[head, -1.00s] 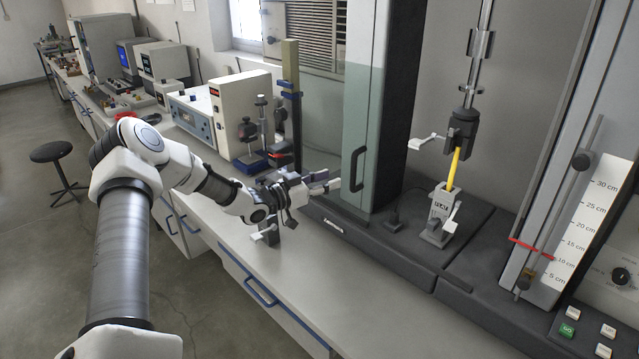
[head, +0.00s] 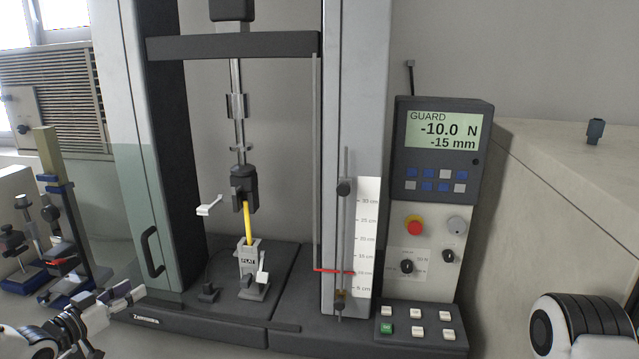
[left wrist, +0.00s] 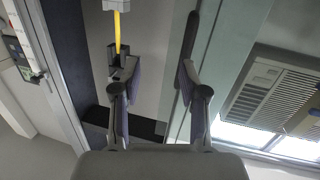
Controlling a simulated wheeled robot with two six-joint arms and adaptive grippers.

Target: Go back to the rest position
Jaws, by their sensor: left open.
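My left gripper (head: 122,303) is at the lower left of the head view, in front of the testing machine's base. It is open, with nothing between its fingers, and its spread fingers show in the left wrist view (left wrist: 155,85). A yellow cable sample (head: 248,222) stands upright between the machine's dark upper grip (head: 243,188) and the grey lower grip marked FLAT (head: 252,268). The sample also shows in the left wrist view (left wrist: 117,35). Part of my right arm is at the lower right edge; its gripper is out of view.
The machine's green guard door (head: 143,225) stands beside my left gripper. A control panel (head: 437,150) reads GUARD, -10.0 N and -15 mm. A red marker (head: 333,271) sits by the scale. Stands with clamps (head: 58,215) are at the left. A beige cabinet is at the right.

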